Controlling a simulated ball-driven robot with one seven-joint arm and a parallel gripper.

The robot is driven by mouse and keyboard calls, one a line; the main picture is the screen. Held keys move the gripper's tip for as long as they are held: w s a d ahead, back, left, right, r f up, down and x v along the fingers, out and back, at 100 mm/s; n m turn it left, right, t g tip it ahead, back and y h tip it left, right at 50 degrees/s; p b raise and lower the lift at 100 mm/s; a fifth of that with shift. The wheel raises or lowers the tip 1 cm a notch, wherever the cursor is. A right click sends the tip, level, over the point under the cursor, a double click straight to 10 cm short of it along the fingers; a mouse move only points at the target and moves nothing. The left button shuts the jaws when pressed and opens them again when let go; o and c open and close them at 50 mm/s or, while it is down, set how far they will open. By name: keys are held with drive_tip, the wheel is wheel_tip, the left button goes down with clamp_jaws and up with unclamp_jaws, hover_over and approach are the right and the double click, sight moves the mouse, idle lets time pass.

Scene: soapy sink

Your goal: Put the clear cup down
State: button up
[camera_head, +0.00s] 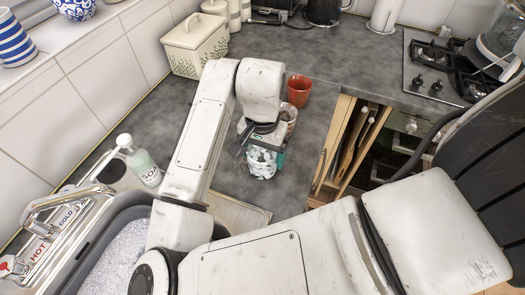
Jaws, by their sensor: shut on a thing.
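My gripper (264,146) reaches down over the grey worktop and is shut on a cup (262,168) with white and dark grey patches, which I take to be the clear cup. The gripper hides the cup's upper part. The cup looks upright; whether its base touches the worktop, I cannot tell. A pale patterned cup (290,115) stands just behind my gripper, partly hidden by it. A red-brown cup (299,90) stands behind that one.
The sink (118,250) with foamy water lies at the lower left, beside a soap bottle (143,163) and tap (62,200). A cream box (195,45) stands at the back. Worktop (232,185) left of the cup is clear.

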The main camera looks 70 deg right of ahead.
drive_tip(key=shift+f, duration=0.2)
drive_tip(key=o, duration=0.9)
drive_tip(key=shift+r, duration=0.15)
wheel_tip(320, 180, up, 12)
drive_tip(key=shift+r+p, duration=0.1)
drive_tip(key=shift+p, duration=0.35)
drive_tip(key=shift+s, duration=0.1)
